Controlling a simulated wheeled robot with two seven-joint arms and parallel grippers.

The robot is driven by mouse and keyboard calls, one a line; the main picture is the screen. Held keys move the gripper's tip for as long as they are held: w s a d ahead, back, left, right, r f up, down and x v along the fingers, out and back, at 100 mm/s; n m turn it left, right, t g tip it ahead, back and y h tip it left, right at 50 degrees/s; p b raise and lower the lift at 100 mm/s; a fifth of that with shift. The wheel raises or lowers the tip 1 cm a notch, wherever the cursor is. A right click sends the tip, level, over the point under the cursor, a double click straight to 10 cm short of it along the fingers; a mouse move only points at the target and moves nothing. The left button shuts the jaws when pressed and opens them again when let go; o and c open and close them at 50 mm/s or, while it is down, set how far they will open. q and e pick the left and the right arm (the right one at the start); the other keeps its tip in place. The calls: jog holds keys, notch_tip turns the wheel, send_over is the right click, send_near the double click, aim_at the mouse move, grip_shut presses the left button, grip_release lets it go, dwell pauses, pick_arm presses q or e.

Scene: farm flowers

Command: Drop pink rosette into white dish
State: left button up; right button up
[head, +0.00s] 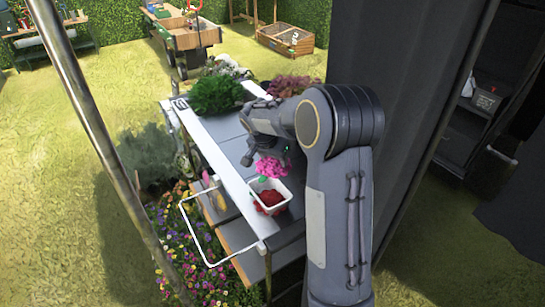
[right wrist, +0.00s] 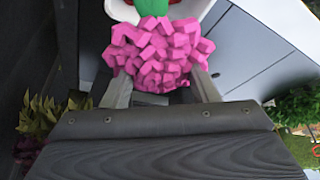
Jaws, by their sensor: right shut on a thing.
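The pink rosette (head: 271,167) is held by my right gripper (head: 283,158), just above the back part of the white dish in the head view. In the right wrist view the pink rosette (right wrist: 158,52) sits between the two fingers of my right gripper (right wrist: 160,90), with a green piece at its far side. The white dish (head: 284,200) stands on the front end of the cart and holds something red. Its rim (right wrist: 122,10) shows behind the rosette in the right wrist view. My left gripper is not in view.
The grey cart top (head: 228,130) has white edges and carries a green bushy plant (head: 215,94) and reddish plants (head: 290,86) at the back. A metal pole (head: 98,120) stands at left. A dark curtain (head: 415,100) hangs at right, close to my arm.

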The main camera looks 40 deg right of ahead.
aim_at(271, 164)
jog(key=shift+f+b, duration=1.05)
jog(key=shift+f, duration=1.15)
jog(key=o, duration=1)
jog(key=shift+o, duration=0.2)
jog(key=shift+r, duration=0.15)
jog(key=v, duration=0.7)
jog(key=shift+s+a+r+b, duration=0.1)
jog(key=shift+a+r+b, duration=0.05)
jog(key=shift+r+b, duration=0.15)
